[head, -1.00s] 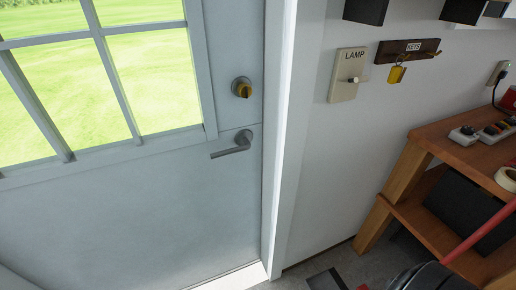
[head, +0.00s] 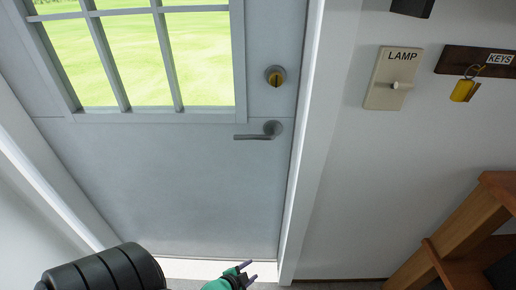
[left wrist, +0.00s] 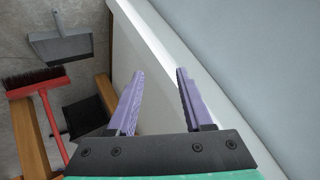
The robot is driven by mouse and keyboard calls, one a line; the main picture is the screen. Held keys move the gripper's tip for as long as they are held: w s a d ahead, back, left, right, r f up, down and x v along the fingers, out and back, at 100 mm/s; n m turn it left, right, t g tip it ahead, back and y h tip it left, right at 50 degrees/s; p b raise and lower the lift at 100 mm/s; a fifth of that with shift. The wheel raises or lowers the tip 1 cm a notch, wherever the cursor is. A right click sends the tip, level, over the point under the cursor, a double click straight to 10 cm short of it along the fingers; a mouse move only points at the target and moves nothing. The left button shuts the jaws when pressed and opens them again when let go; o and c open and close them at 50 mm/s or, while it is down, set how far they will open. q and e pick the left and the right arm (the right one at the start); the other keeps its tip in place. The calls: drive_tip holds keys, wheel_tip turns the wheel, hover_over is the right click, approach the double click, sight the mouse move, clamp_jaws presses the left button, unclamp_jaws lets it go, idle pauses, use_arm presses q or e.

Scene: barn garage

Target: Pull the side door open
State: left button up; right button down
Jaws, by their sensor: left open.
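The side door (head: 170,180) is grey-blue with window panes in its upper part and looks closed in its white frame (head: 304,170). Its grey lever handle (head: 257,133) lies level near the right edge, below a round brass-centred lock (head: 275,76). My left gripper (head: 250,272) is at the bottom of the head view, well below the handle, open and empty. In the left wrist view its two purple fingers (left wrist: 160,72) are spread, with the door surface (left wrist: 255,60) to the right. The handle does not show there. My right gripper is not in view.
On the wall right of the door are a lamp switch (head: 393,78) and a key rack (head: 480,62) with a yellow-tagged key. A wooden shelf unit (head: 450,235) stands lower right. A red broom (left wrist: 40,85) and grey dustpan (left wrist: 62,47) show in the left wrist view.

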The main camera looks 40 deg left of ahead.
use_arm(q)
drive_tip(key=w+a+r+m+t+y, duration=0.1)
drive_tip(key=w+a+r+m+t, duration=0.2)
drive_tip(key=r, duration=0.7)
drive_tip(key=m+t+y+b, duration=0.3)
drive_tip(key=m+t+y, duration=0.15)
drive_tip(key=t, duration=0.25)
approach(250, 138)
drive_tip(key=shift+m+h, duration=0.45)
drive_tip(key=shift+h, duration=0.1)
drive_tip(key=b+x, duration=0.1)
drive_tip(key=x, duration=0.1)
drive_tip(key=b+x, duration=0.2)
drive_tip(key=shift+s+a+r, duration=0.1)
drive_tip(key=shift+a+r, duration=0.05)
drive_tip(key=shift+a, duration=0.25)
drive_tip(key=x, duration=0.4)
drive_tip(key=p+x, duration=0.1)
drive_tip(key=x, duration=0.1)
drive_tip(key=shift+a+f, duration=0.1)
drive_tip(key=shift+f, duration=0.15)
drive_tip(key=shift+w, duration=0.3)
clamp_jaws()
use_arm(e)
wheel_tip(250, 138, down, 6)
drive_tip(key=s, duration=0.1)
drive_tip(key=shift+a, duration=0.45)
